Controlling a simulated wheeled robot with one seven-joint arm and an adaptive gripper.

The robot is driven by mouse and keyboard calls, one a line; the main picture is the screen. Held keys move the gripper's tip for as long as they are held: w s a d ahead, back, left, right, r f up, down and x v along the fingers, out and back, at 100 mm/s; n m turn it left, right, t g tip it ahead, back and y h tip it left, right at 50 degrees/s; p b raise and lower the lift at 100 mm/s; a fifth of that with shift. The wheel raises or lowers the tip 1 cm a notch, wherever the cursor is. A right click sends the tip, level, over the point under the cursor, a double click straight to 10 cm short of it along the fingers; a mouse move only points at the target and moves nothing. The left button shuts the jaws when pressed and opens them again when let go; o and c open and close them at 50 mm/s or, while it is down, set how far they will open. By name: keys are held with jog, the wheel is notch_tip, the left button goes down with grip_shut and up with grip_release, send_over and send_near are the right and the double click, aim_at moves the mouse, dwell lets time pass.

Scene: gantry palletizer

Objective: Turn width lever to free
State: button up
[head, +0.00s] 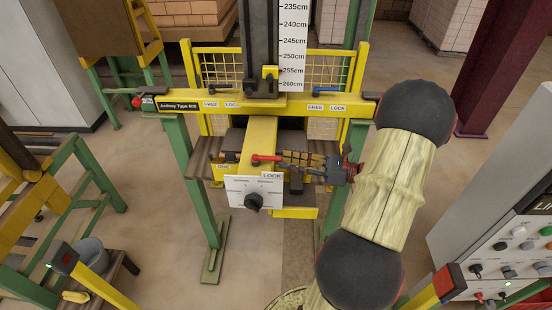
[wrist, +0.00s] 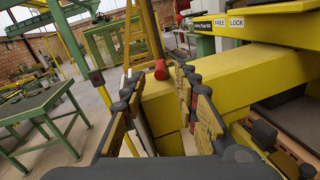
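A red lever (head: 266,157) sits on the yellow arm of the machine, between a FREE label (head: 223,167) on the left and a LOCK label (head: 271,175) on the right. It lies roughly sideways in the head view. My gripper (head: 285,157) reaches in from the right, with its fingertips close to the lever's right end. In the wrist view, the red lever end (wrist: 161,70) shows between the two spread fingers of my gripper (wrist: 158,73), around their tips. The fingers are open, and I cannot tell whether either touches the lever.
A white panel with a black dial (head: 254,201) hangs just below the lever. The yellow crossbeam (head: 285,103) above carries more FREE and LOCK labels. A control cabinet (head: 500,225) stands at right, a green table (wrist: 45,110) at left in the wrist view.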

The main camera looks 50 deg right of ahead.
aim_at(276, 159)
jog(key=shift+x, duration=2.3)
jog(key=c, duration=0.7)
grip_shut()
